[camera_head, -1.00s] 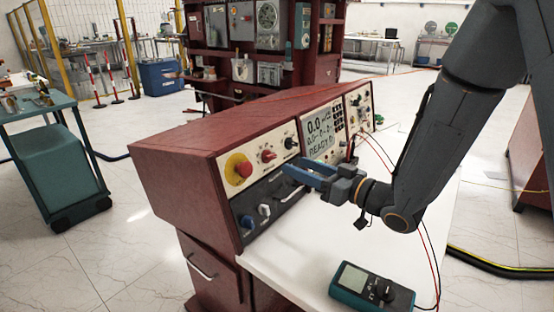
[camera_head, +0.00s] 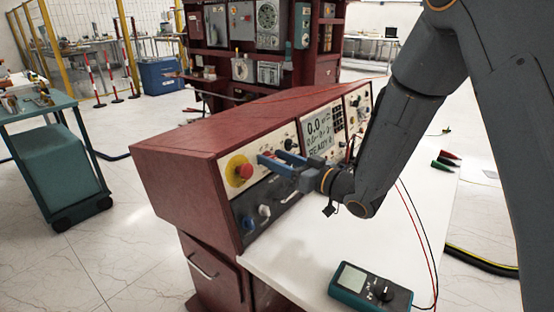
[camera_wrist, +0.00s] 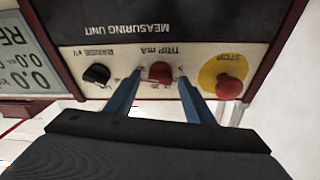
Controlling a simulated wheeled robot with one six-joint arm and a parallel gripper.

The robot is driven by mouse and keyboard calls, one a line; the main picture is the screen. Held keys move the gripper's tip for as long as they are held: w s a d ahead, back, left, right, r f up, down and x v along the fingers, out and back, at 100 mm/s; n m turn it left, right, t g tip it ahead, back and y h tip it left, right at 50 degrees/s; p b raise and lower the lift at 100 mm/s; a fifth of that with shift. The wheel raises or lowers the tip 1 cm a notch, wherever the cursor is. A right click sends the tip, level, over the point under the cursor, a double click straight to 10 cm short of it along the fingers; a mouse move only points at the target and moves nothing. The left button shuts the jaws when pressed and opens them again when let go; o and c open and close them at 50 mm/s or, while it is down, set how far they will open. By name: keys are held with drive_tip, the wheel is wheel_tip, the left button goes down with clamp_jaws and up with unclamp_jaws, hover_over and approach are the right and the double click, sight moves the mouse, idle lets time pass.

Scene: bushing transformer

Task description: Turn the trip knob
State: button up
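The trip knob (camera_wrist: 160,72) is a small red knob under the "TRIP mA" label on the cream panel, shown upside down in the wrist view. My gripper (camera_wrist: 160,74) is open, with one blue finger on each side of the knob and visible gaps between. I cannot tell how deep the fingertips reach around it. In the head view my gripper (camera_head: 272,157) is at the panel front, and its fingers mostly hide the knob.
The red stop button on a yellow disc (camera_wrist: 226,84) is close beside one finger, and a black knob (camera_wrist: 96,75) is on the other side. A display (camera_head: 319,133) is farther right. A handheld meter (camera_head: 369,289) lies on the white tabletop (camera_head: 300,250); red and black leads hang near my arm.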

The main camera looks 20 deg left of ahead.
drive_tip(key=c, duration=1)
drive_tip(key=shift+n, duration=0.4)
drive_tip(key=n+g+b, duration=0.1)
drive_tip(key=n+b, duration=0.3)
drive_tip(key=n, duration=0.4)
drive_tip(key=n+g+h+b, duration=0.1)
drive_tip(key=n+b, duration=0.3)
drive_tip(key=n, duration=0.5)
drive_tip(key=n+g+h+b, duration=0.1)
drive_tip(key=n+g+b, duration=0.2)
drive_tip(key=n, duration=0.5)
drive_tip(key=shift+b, duration=0.65)
drive_tip(key=shift+n, duration=0.4)
